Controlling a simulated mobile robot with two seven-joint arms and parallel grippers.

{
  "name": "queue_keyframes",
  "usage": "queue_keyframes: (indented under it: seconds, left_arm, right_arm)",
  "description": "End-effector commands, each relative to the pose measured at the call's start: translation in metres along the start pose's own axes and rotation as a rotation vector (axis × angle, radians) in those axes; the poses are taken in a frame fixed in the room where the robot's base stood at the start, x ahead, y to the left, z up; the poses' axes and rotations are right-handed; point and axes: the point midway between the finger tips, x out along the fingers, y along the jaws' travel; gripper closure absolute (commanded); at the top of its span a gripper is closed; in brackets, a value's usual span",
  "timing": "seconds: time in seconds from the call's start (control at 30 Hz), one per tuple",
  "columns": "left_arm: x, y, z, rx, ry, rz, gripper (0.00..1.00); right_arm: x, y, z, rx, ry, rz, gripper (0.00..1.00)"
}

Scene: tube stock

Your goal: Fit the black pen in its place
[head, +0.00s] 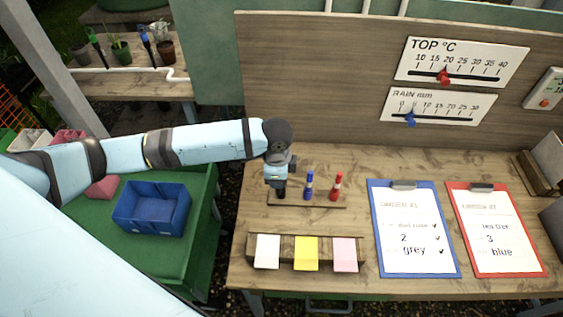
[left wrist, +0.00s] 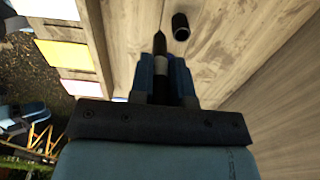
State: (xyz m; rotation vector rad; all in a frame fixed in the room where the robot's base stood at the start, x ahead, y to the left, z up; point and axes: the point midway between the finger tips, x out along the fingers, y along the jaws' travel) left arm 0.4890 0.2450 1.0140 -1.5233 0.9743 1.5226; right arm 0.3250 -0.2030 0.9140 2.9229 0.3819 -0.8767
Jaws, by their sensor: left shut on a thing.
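My left gripper (head: 279,188) is over the left end of a wooden pen strip (head: 322,205) on the workbench. In the left wrist view its fingers (left wrist: 164,68) are shut on the black pen (left wrist: 160,45), whose dark pointed tip sticks out past them. A short black cylinder (left wrist: 181,27) shows just beyond the pen tip; I cannot tell whether it touches the pen. In the head view the gripper mostly hides the pen. A blue pen (head: 309,185) and a red pen (head: 336,187) stand upright in the strip. My right gripper is not in view.
White (head: 267,252), yellow (head: 306,253) and pink (head: 345,254) note pads sit in front of the strip. A blue clipboard (head: 371,225) and a red clipboard (head: 464,240) lie to the right. A wooden back panel (head: 320,80) rises behind. A blue crate (head: 137,223) is on the green surface at left.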

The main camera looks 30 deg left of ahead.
Motion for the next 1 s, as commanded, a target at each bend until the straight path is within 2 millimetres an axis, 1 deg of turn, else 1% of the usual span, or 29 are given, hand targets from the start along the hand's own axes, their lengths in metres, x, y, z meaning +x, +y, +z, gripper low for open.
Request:
queue_keyframes:
  seconds: [0.1,0.3,0.4,0.5,0.67,1.0]
  left_arm:
    - [-0.005,-0.010,-0.002,0.226,0.000,-0.003,1.00]
    - [-0.013,-0.024,-0.005,0.597,-0.001,-0.004,1.00]
    - [-0.016,-0.028,-0.006,0.741,-0.002,-0.002,1.00]
    - [-0.018,-0.032,-0.006,0.842,-0.003,-0.002,1.00]
    - [-0.018,-0.035,-0.007,0.922,-0.003,-0.001,1.00]
    - [-0.001,-0.035,-0.007,0.932,-0.003,-0.002,1.00]
  right_arm:
    - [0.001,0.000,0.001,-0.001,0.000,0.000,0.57]
    - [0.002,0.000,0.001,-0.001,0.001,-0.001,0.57]
    - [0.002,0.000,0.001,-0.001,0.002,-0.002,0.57]
    - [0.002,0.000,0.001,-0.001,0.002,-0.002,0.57]
    - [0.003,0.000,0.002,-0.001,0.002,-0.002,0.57]
    - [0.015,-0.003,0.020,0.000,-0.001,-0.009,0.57]
